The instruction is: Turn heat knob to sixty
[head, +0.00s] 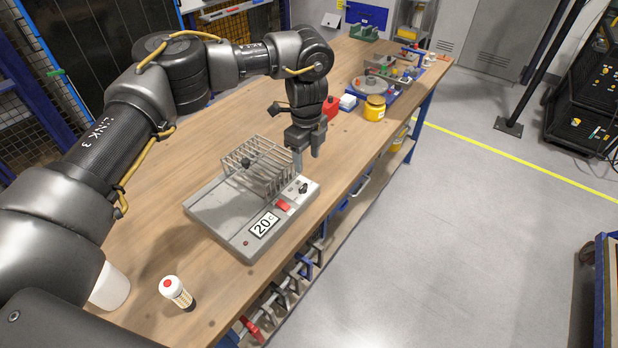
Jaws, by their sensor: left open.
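A grey heating device (215,212) with a wire rack (258,165) stands on the wooden bench. A small black heat knob (303,188) sits at the device's right corner, beside a red switch (283,206). My left gripper (308,163) points down with its fingers apart and empty. It hangs just behind and above the knob in the picture; the exact gap is hard to tell. The knob's pointer mark is too small to read. My right gripper is not in view.
A red container (330,107) and a yellow jar (374,108) stand behind the gripper.

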